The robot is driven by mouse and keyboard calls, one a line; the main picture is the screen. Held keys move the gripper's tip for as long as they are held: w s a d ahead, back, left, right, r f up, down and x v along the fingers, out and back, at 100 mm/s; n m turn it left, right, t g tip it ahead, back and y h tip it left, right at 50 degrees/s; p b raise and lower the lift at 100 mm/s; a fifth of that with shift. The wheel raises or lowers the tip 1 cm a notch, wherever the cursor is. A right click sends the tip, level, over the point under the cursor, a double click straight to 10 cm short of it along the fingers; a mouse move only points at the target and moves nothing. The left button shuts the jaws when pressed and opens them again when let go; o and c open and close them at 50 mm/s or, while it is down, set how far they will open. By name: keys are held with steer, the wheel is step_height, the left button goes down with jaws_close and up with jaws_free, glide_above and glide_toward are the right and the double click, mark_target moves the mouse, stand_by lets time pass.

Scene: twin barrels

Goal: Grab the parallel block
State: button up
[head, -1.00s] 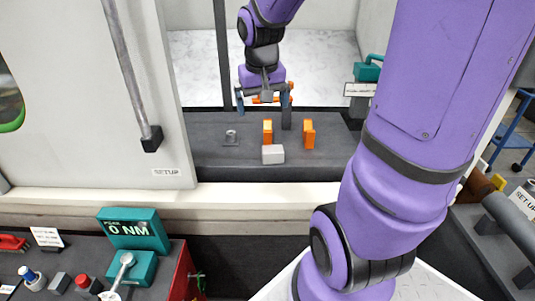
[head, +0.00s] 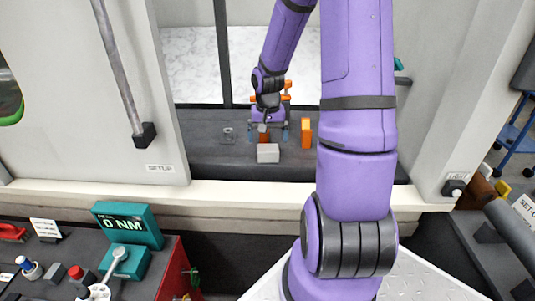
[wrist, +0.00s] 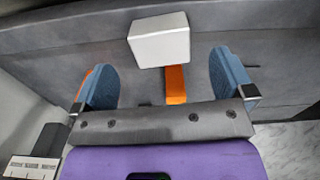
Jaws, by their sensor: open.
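A light grey block (head: 268,153) sits on the dark grey bed inside the machine, near its front edge. It also shows in the wrist view (wrist: 159,40), just beyond my fingertips. An orange upright piece (head: 264,138) stands behind it, partly hidden by my gripper (head: 268,133). A second orange upright piece (head: 306,133) stands to the right. My gripper points down and is open. In the wrist view its blue fingers are wide apart, with the first orange piece (wrist: 175,85) between them in the picture. I cannot tell the exact height of the fingertips.
A small grey fixture (head: 228,134) stands on the bed to the left. The open door panel (head: 150,90) is left of the opening and a pale sill (head: 240,194) runs in front. A teal torque display (head: 127,223) stands on the lower left cart.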

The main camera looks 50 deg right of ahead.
mark_target(268, 148)
steer(key=shift+w+d+f, duration=0.1)
steer(key=shift+d+f, duration=0.05)
steer(key=shift+f, duration=0.95)
steer(key=shift+w+d+f, duration=0.1)
steer(key=shift+w+f, duration=0.05)
steer(key=shift+f, duration=1)
steer(key=shift+w+d+f, duration=0.1)
steer(key=shift+d+f, duration=0.05)
steer(key=shift+f, duration=0.95)
steer(key=c, duration=1.8)
